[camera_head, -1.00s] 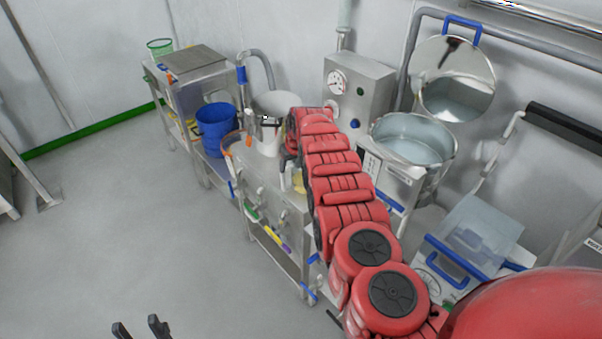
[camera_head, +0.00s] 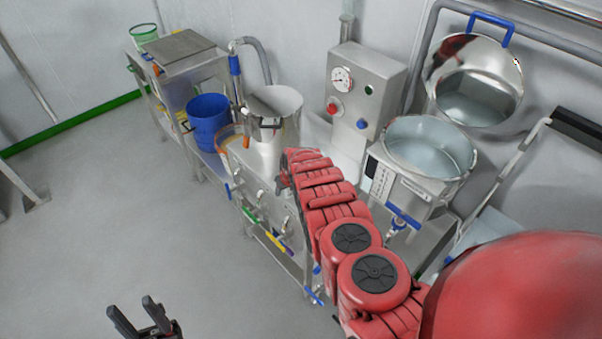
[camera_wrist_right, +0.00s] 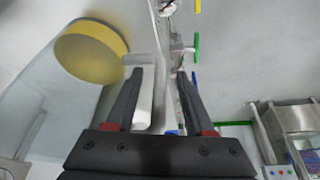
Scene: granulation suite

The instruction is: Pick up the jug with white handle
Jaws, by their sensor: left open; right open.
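The jug (camera_wrist_right: 92,52) shows in the right wrist view at the upper left, its round part yellow. Its white handle (camera_wrist_right: 146,105) appears as an upright bar between the fingers of my right gripper (camera_wrist_right: 160,75). That gripper is open; the handle is nearer the left finger, and I cannot tell whether they touch. In the head view my right arm hides the jug and most of the right gripper. My left gripper (camera_head: 135,314) is open and empty over bare floor at the bottom left.
A steel bench (camera_head: 262,195) with coloured valve handles stands left of my right arm. A blue bucket (camera_head: 208,122), a steel vessel (camera_head: 273,118), a gauge panel (camera_head: 365,88) and a large steel pot (camera_head: 428,150) stand around it.

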